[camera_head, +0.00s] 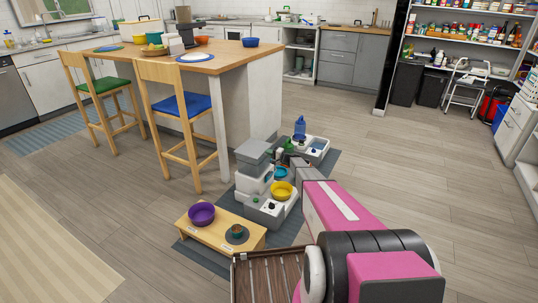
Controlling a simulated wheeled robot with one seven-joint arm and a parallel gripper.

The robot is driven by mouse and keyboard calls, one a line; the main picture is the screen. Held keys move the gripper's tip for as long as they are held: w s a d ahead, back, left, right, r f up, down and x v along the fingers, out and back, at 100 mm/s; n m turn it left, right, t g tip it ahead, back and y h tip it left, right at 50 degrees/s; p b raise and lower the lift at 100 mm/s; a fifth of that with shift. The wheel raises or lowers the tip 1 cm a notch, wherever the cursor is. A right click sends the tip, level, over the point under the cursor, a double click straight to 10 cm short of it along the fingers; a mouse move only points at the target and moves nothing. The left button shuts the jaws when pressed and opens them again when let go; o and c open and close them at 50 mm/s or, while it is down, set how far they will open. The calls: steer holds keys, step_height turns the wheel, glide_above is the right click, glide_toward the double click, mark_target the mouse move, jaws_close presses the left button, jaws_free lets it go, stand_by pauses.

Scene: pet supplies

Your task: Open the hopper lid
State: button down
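The feeder with the hopper (252,184) is a pale grey unit on the floor, beyond the low wooden stand. Its darker grey lid (253,151) sits at the top of the hopper. At this size I cannot tell whether the lid is fully seated. My gripper (281,156) is at the far end of my pink arm, just right of the hopper. Its fingers are small and partly hidden by my arm, so I cannot tell whether they are open or touching the lid.
A yellow bowl (281,190) sits at the feeder's front right. The wooden stand (222,237) carries a purple bowl (202,213). A second grey-white unit with a blue bottle (299,126) stands behind. A blue-seated stool (188,105) is at the left; the right floor is clear.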

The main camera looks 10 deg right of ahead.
steer(key=shift+r, duration=0.1)
steer(key=r+h, duration=0.1)
steer(key=r, duration=0.1)
steer(key=a+r+g+h, duration=0.1)
steer(key=r, duration=0.2)
steer(key=r+g+h, duration=0.1)
steer(key=r, duration=0.1)
steer(key=shift+w+a+r, duration=0.2)
steer(key=shift+w+r, duration=0.05)
steer(key=shift+w, duration=0.15)
steer(key=w+a+r+g+h, duration=0.55)
steer(key=a+r+h, duration=0.2)
steer(key=r, duration=0.25)
steer(key=w+a+r+g+h, duration=0.2)
steer(key=w+a, duration=0.5)
steer(key=a, duration=0.2)
steer(key=shift+a, duration=0.4)
